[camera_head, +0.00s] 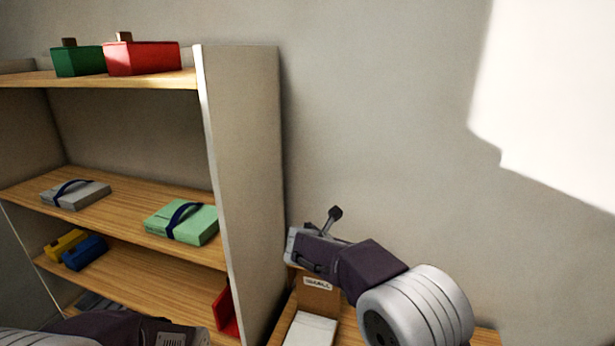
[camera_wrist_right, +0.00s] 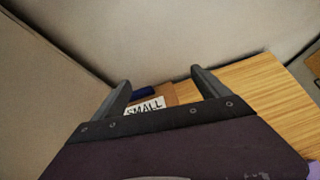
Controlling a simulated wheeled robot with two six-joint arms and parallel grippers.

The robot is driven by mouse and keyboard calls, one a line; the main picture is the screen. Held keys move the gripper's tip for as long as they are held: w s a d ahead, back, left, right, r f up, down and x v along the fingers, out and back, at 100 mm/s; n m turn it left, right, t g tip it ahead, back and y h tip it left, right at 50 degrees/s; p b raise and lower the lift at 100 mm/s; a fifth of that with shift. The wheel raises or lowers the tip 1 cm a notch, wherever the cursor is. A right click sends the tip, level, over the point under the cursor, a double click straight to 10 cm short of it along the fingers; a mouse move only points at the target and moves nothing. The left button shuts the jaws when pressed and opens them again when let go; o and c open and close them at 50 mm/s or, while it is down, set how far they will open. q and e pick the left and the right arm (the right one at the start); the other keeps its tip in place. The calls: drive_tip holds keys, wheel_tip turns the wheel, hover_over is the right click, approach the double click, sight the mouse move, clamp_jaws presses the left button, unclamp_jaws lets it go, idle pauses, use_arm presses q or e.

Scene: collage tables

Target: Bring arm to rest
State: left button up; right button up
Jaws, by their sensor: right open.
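My right gripper (camera_head: 318,238) is raised in front of the wall, just right of the shelf's side panel, above a brown box with a white label (camera_head: 317,288). In the right wrist view its two fingers (camera_wrist_right: 160,79) are apart with nothing between them. The box, its label reading SMALL (camera_wrist_right: 145,106), shows beyond the fingers. My left gripper (camera_head: 182,335) shows only in part at the bottom edge, low in front of the shelf; its fingers are hidden.
A wooden shelf unit (camera_head: 240,180) fills the left. It holds green (camera_head: 78,62) and red (camera_head: 142,59) boxes on top, strapped grey (camera_head: 75,195) and green (camera_head: 182,222) packages, and yellow (camera_head: 65,244) and blue (camera_head: 85,253) items. A white panel (camera_head: 310,330) lies by the labelled box.

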drive_tip(key=s+d+f+m+g+b, duration=0.5)
drive_tip(key=s+d+f+m+b, duration=0.3)
drive_tip(key=s+d+f, duration=0.65)
use_arm(q)
wheel_tip(320, 180, down, 11)
drive_tip(key=shift+d, duration=0.25)
use_arm(e)
drive_tip(key=s+a+f+m+g+y, duration=0.1)
drive_tip(key=s+f+m+y, duration=0.1)
drive_tip(key=s+f+m, duration=0.4)
drive_tip(key=s+a+f+m+g+y, duration=0.2)
drive_tip(key=s+f+m, duration=0.4)
drive_tip(key=m, duration=1.1)
drive_tip(key=s, duration=0.4)
drive_tip(key=shift+s+a+f+g+y, duration=0.2)
drive_tip(key=shift+s+g+y, duration=0.1)
drive_tip(key=shift+s, duration=0.1)
